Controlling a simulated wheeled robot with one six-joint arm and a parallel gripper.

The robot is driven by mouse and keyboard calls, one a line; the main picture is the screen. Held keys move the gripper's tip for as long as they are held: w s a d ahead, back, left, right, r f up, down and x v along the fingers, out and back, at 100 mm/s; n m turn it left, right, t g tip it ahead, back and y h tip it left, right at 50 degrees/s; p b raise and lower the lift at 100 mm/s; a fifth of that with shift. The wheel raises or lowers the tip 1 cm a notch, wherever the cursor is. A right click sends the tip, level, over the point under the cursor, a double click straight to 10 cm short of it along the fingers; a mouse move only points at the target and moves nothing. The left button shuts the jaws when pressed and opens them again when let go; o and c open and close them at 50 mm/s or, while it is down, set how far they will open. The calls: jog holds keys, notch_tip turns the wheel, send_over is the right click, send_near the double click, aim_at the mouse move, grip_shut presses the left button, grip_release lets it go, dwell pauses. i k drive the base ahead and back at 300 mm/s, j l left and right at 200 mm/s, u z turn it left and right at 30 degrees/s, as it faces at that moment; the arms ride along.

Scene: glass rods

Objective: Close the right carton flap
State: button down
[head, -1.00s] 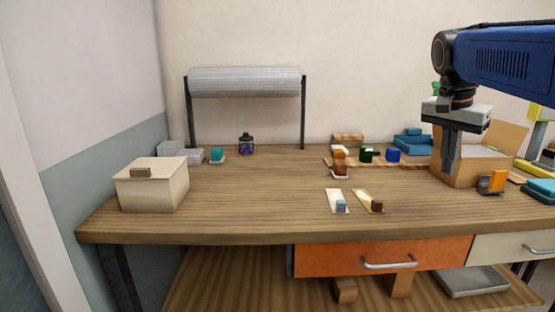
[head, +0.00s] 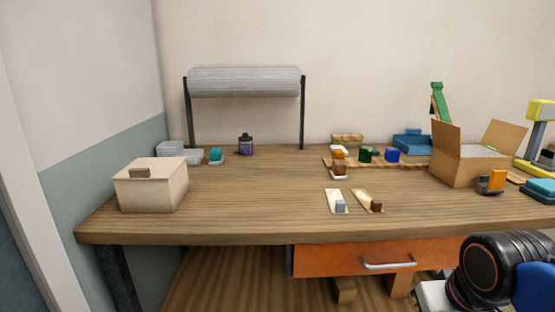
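The open cardboard carton (head: 462,174) stands on the right part of the bench. Its right flap (head: 504,135) stands up and leans outward to the right. Its left flap (head: 446,137) also stands up, close to upright. Something pale grey shows inside. My gripper (head: 434,297) is low at the bottom right, in front of the bench and well apart from the carton. Only a pale part of its body shows; its fingers are out of the picture.
An orange and dark holder (head: 491,182) stands just in front of the carton's right side. A yellow device (head: 540,135) is to its right, a blue box (head: 412,142) and green object (head: 439,104) behind. The bench's middle left is clear.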

aim_at(508, 138)
jog(key=l, duration=1.55)
jog(key=k+l, duration=0.1)
jog(key=l, duration=1.4)
jog(key=l+u, duration=0.3)
jog(key=l, duration=0.35)
jog(key=l+u, duration=0.25)
jog(key=l, duration=0.45)
jog(key=k, duration=0.1)
jog(key=i, duration=0.1)
